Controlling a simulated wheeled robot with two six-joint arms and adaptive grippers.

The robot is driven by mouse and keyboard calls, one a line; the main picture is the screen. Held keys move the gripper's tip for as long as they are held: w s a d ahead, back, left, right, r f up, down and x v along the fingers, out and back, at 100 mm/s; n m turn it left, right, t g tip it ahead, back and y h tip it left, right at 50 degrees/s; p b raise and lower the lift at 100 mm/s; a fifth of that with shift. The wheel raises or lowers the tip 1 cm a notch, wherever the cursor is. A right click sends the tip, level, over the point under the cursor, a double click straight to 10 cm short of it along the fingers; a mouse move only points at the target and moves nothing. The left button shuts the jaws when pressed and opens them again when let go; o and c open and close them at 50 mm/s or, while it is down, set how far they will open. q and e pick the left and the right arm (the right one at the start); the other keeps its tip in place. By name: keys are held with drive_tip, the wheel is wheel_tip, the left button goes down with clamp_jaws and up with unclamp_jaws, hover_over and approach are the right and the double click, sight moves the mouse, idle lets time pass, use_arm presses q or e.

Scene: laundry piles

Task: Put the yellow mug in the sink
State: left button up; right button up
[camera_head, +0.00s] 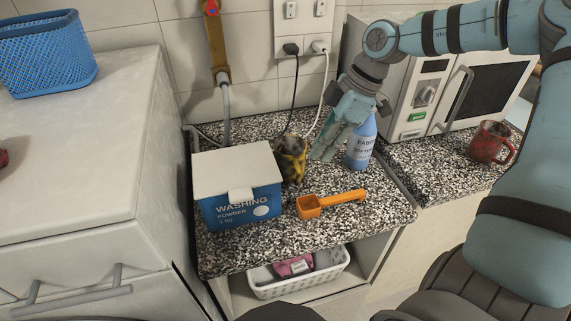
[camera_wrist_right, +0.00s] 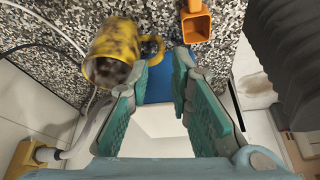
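The yellow mug (camera_head: 291,158), with dark stains, stands on the speckled counter just right of the washing powder box. My right gripper (camera_head: 325,150) points down beside it, on its right. In the right wrist view the mug (camera_wrist_right: 113,52) is ahead and to the left, its handle reaching toward the fingertips. My right gripper (camera_wrist_right: 162,62) shows a gap between its fingers, with nothing held. I cannot tell whether a finger touches the handle. My left gripper is not in view. No sink can be made out.
The blue washing powder box (camera_head: 240,207), orange scoop (camera_head: 329,203) and blue softener bottle (camera_head: 361,146) crowd the mug. A red mug (camera_head: 490,142) stands right, near the microwave (camera_head: 470,88). Cables hang behind. A white basket (camera_head: 300,279) is below; a blue basket (camera_head: 48,55) is left.

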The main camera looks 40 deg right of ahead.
sight(298, 183)
drive_tip(key=b+x, duration=0.3)
drive_tip(key=x, duration=0.9)
drive_tip(key=shift+a+f, duration=0.1)
drive_tip(key=shift+f, duration=0.2)
drive_tip(key=shift+r, duration=0.1)
clamp_jaws()
